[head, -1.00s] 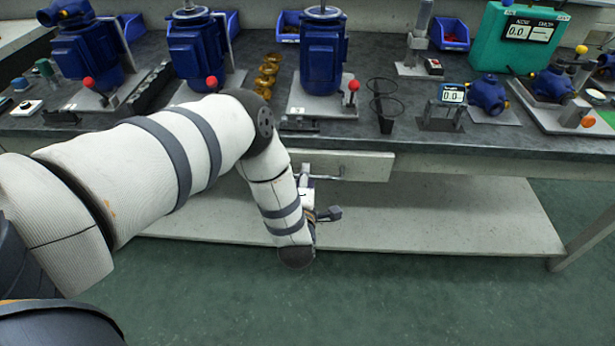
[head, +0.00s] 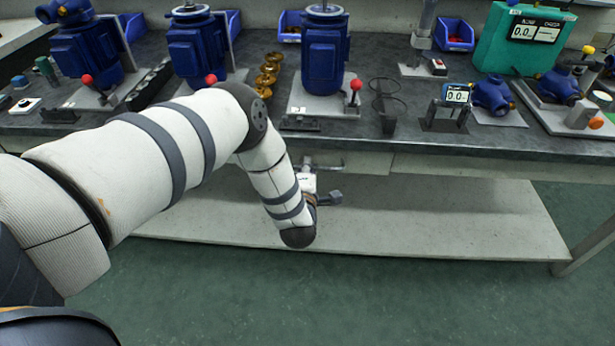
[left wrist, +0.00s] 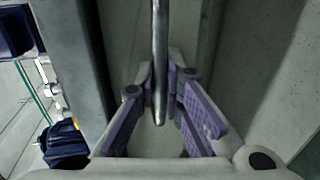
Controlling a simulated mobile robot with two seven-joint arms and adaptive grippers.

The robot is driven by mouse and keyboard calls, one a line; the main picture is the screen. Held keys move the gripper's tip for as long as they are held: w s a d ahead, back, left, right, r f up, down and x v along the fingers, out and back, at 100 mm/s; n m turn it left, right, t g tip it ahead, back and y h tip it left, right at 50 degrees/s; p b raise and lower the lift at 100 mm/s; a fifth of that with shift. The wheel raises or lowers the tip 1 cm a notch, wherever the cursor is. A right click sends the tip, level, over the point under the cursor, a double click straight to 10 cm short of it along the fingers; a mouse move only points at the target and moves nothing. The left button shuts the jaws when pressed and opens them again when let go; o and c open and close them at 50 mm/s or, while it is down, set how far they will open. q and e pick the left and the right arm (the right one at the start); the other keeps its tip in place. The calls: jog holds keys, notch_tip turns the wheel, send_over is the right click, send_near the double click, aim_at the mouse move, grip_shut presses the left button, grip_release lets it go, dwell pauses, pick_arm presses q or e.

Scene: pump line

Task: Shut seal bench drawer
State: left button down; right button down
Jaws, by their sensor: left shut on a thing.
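The seal bench drawer (head: 365,163) is under the front edge of the worktop in the head view. Its pale front now looks about level with the bench apron. My left gripper (head: 307,174) is at the drawer's bar handle, partly hidden by my own wrist. In the left wrist view, the metal handle (left wrist: 159,50) runs between the purple-padded fingers of the left gripper (left wrist: 161,88), which are shut on it. The inside of the drawer is not visible. My right gripper is not in view.
The worktop (head: 340,138) above holds blue motors (head: 323,55), a small display (head: 457,95) and a green case (head: 518,38). A lower shelf (head: 430,215) lies bare beneath the drawer. The green floor (head: 400,300) in front is clear.

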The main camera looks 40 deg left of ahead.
pick_arm(q)
jog(key=shift+w+a+r, duration=0.15)
jog(key=shift+w+a, duration=0.1)
jog(key=shift+w, duration=0.2)
jog(key=c, duration=1.7)
grip_release()
jog(key=v, duration=1.2)
